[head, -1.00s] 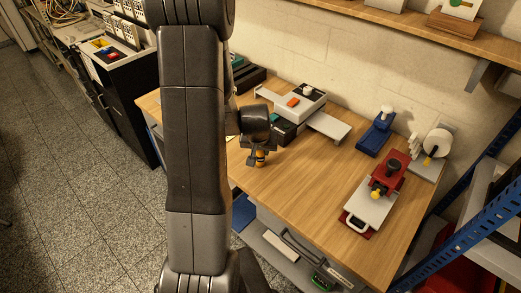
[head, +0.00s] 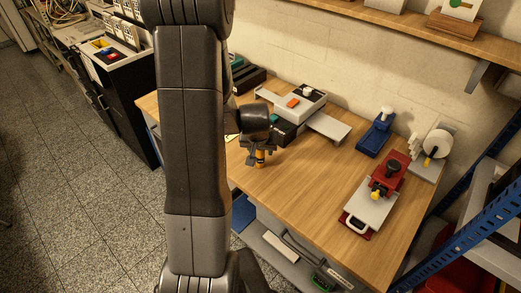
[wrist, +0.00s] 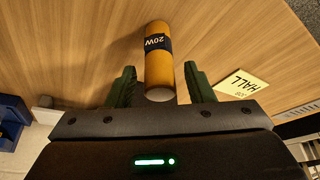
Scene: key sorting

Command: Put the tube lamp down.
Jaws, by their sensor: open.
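The tube lamp (wrist: 158,62) is an orange cylinder with a dark band marked 20W and a pale end towards my gripper. In the head view the lamp (head: 260,158) shows as a small orange piece below my gripper (head: 259,159), over the wooden table, and it appears upright. In the wrist view my gripper (wrist: 159,70) is open, with one green finger on each side of the lamp and a visible gap to each. The lamp's far end seems to meet the table top, though the exact contact is hard to see.
A yellow label reading HALL (wrist: 241,83) lies right of the lamp. A grey device with a red button (head: 297,101) stands behind my gripper. The table's middle (head: 310,175) is clear.

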